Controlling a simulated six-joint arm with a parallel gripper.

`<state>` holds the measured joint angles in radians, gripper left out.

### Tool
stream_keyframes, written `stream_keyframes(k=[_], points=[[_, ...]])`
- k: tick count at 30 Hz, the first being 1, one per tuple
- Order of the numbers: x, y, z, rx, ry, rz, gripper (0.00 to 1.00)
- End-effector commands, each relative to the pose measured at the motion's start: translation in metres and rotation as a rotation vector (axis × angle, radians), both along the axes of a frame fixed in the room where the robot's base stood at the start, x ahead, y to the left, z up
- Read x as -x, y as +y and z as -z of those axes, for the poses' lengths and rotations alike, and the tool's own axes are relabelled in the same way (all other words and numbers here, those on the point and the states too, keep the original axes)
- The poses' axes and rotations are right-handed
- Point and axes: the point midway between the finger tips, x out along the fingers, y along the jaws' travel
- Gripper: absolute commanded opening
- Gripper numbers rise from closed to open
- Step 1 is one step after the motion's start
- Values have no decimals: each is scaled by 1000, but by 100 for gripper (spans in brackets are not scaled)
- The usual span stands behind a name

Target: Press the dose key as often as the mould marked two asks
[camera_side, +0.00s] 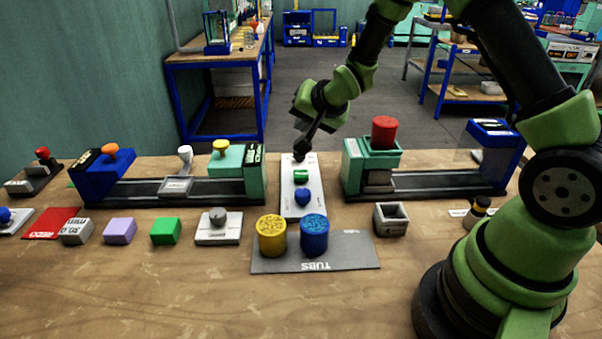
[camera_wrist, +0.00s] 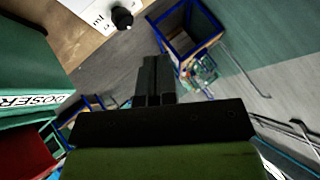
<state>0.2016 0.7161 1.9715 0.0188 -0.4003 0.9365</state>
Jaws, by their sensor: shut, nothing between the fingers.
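My gripper (camera_side: 303,148) is shut and empty, at the far end of a white key panel (camera_side: 289,208) in the side view. Its closed fingers also show in the wrist view (camera_wrist: 157,65). The panel carries a green key (camera_side: 301,175) and a blue key (camera_side: 302,196). A black knob (camera_wrist: 122,18) stands on a white plate in the wrist view, apart from the fingers in the picture. I cannot tell which key is the dose key. The teal doser (camera_side: 367,157) has a red tub (camera_side: 384,131) on top. A small open grey mould (camera_side: 391,220) stands nearer; no two mark is legible.
A yellow tub (camera_side: 271,236) and a blue tub (camera_side: 314,235) stand on a grey mat (camera_side: 345,252). A press (camera_side: 101,178) with a grey carriage (camera_side: 176,186) is at left. Green (camera_side: 165,231) and purple (camera_side: 120,231) blocks lie at front left. Front table is clear.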

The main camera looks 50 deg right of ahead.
Motion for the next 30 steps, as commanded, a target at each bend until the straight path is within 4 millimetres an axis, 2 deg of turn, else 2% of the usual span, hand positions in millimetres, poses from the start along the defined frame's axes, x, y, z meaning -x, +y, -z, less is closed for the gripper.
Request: stream_keyframes(k=[5,8,21,30], points=[[0,0,6,-1,1,-1,0],[0,0,15,-1,3,-1,0],[0,0,74,-2,2,0,0],[0,0,88,0,-1,-1,0]])
